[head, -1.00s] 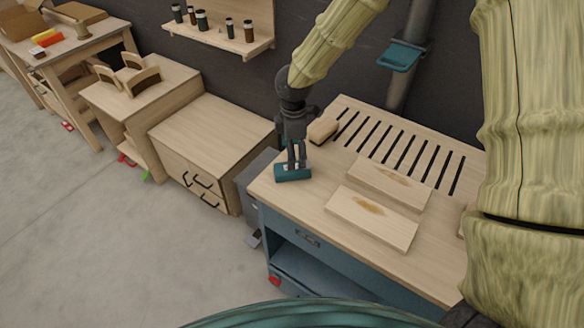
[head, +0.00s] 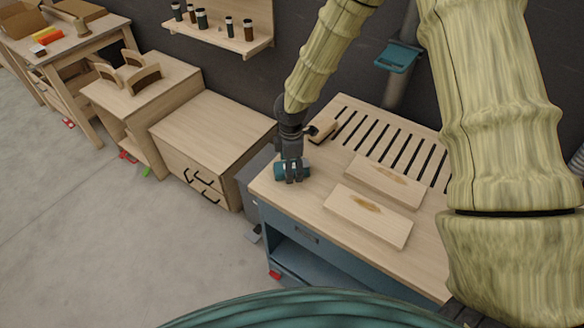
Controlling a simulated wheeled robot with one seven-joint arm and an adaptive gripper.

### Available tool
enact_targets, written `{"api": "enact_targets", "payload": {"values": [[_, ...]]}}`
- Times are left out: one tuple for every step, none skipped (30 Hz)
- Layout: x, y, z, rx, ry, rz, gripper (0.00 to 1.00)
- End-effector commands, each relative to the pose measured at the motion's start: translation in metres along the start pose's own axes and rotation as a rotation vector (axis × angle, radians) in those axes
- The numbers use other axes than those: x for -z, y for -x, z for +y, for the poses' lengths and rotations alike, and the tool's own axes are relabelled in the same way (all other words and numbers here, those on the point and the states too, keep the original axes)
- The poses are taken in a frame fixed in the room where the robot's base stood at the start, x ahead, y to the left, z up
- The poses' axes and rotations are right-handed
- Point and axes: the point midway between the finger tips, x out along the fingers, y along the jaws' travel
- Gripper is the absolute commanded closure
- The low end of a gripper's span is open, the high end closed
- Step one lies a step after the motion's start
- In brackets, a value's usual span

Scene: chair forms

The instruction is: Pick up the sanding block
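The sanding block (head: 279,171), a small teal block, is at the left end of the slotted wooden worktop (head: 290,202). My gripper (head: 292,178) is down at the block with its dark fingers across the block's middle, and the block's two ends show on either side. The fingers hide the middle of the block. The picture is too small to tell whether they are closed on it. The block appears to be at worktop level.
A wooden-handled item (head: 322,129) lies just behind my gripper. Two flat boards (head: 385,182) (head: 368,215) lie to the right on the worktop. A wooden drawer cabinet (head: 212,140) stands to the left. A shelf with several jars (head: 222,38) hangs behind.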

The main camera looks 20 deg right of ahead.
Motion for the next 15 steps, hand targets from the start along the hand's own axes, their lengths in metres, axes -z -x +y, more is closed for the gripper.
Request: {"api": "enact_targets", "payload": {"values": [[-0.0001,-0.0002,0.0000,0.000,0.000,0.000,0.23],[-0.0001,-0.0002,0.0000,0.000,0.000,0.000,0.23],[-0.0002,-0.0002,0.0000,0.000,0.000,0.000,0.23],[-0.0002,-0.0002,0.0000,0.000,0.000,0.000,0.23],[-0.0003,-0.0002,-0.0001,0.000,-0.001,0.000,0.23],[-0.0003,-0.0002,-0.0001,0.000,-0.001,0.000,0.31],[-0.0003,-0.0001,-0.0001,0.000,-0.001,0.000,0.36],[-0.0004,-0.0002,-0.0002,0.000,-0.001,0.000,0.41],[-0.0004,-0.0001,-0.0002,0.000,-0.001,0.000,0.49],[-0.0004,-0.0001,-0.0002,0.000,-0.001,0.000,0.54],[-0.0004,-0.0001,-0.0002,0.000,-0.001,0.000,0.60],[-0.0004,-0.0001,-0.0002,0.000,-0.001,0.000,0.67],[-0.0005,-0.0001,-0.0002,0.000,-0.001,0.000,0.72],[-0.0005,-0.0001,-0.0002,0.000,-0.001,0.000,0.74],[-0.0005,0.0000,-0.0002,0.000,-0.001,0.000,0.78]]}}
